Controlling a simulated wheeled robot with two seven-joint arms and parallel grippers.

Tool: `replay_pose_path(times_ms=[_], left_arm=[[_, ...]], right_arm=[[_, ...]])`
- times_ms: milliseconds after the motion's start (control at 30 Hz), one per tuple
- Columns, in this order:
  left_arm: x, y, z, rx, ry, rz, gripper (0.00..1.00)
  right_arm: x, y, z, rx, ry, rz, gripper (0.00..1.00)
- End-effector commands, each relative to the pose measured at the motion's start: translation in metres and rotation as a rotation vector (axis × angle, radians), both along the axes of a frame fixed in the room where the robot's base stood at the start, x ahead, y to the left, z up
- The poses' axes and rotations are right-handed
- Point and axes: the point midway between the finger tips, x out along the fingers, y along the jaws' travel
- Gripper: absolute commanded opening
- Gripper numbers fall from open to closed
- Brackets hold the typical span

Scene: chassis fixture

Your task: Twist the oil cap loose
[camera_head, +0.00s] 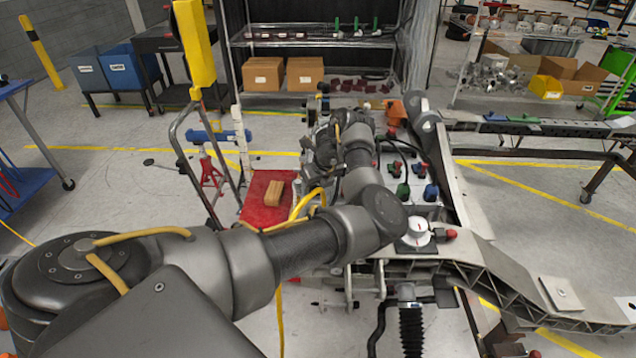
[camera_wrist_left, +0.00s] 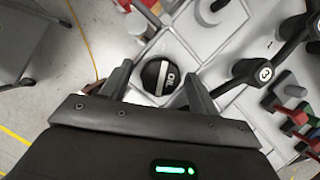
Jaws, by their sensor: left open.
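The oil cap (camera_wrist_left: 160,78) is round and black, with a white band lettered OIL. It sits on a light grey panel (camera_wrist_left: 224,44) in the left wrist view. My left gripper (camera_wrist_left: 158,74) is open, with one finger on each side of the cap. A gap shows between the cap and the fingers; I cannot tell how deep the fingertips reach. In the head view my left arm crosses the middle of the picture, and its wrist hides the cap and fingertips. My right gripper is in neither view.
A black knob marked 3 (camera_wrist_left: 258,70) stands right of the gripper, with red and green fittings (camera_wrist_left: 292,102) beyond.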

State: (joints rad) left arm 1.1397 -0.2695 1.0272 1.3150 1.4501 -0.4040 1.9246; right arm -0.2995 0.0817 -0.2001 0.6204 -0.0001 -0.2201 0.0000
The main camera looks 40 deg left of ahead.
Motion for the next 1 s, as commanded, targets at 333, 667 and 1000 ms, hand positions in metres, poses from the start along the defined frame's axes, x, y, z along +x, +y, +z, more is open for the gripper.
replay_pose_path(times_ms=[333, 667, 1000], left_arm=[[0.000, 0.000, 0.000, 0.000, 0.001, 0.000, 0.33], [0.000, 0.000, 0.000, 0.001, 0.001, -0.001, 0.19], [0.001, 0.000, -0.003, -0.001, 0.001, 0.060, 0.10]], right_arm=[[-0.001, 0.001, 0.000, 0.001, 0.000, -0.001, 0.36], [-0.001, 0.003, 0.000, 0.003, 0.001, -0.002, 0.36], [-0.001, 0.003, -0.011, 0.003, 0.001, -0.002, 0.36]])
